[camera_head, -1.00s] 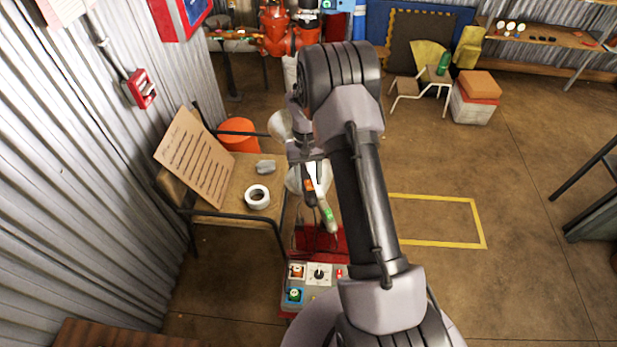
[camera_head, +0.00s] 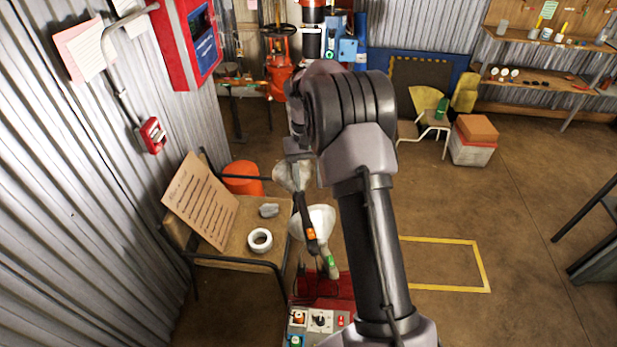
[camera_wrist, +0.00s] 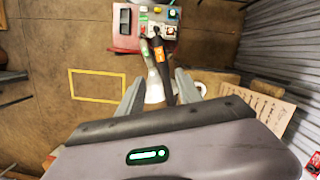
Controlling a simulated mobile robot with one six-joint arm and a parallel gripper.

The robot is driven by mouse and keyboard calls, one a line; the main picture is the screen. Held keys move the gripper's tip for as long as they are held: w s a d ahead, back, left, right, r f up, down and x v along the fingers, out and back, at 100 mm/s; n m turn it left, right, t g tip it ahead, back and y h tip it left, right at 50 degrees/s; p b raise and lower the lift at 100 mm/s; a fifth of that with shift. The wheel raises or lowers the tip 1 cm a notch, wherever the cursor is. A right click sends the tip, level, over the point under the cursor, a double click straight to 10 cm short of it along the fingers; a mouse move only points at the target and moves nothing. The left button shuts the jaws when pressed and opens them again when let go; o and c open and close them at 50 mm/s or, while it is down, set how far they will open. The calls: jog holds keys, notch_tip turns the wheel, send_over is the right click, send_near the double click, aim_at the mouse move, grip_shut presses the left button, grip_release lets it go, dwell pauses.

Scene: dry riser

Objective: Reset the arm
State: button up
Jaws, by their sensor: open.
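In the wrist view my gripper (camera_wrist: 160,78) has its two grey fingers apart, with no object clearly held between them. In the head view my arm rises from the bottom right and bends at a large dark joint; the fingers cannot be made out there. Two pale funnel-shaped tools, one with an orange label (camera_head: 311,234) and one with a green label (camera_head: 331,262), stand over a red tray (camera_head: 335,285). They also show beyond the fingers in the wrist view; contact cannot be told.
A chair (camera_head: 222,262) at left holds a lettered board (camera_head: 200,205) and a white tape roll (camera_head: 260,240). An orange bucket (camera_head: 243,180) is behind it. A corrugated wall (camera_head: 70,200) borders the left. The yellow-outlined floor area (camera_head: 440,265) at right is clear.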

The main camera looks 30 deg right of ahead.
dwell(0.3)
jog(key=s+a+r+t+b, duration=0.3)
jog(key=s+a+r+b, duration=0.35)
jog(key=a+r, duration=0.3)
jog(key=s+a+f+t+b, duration=0.1)
jog(key=s+a, duration=0.4)
jog(key=s, duration=0.5)
jog(key=s+a+f+m+t+y+b, duration=0.1)
jog(key=s+a+t+b, duration=0.3)
jog(key=s, duration=0.6)
jog(key=shift+s+a, duration=0.35)
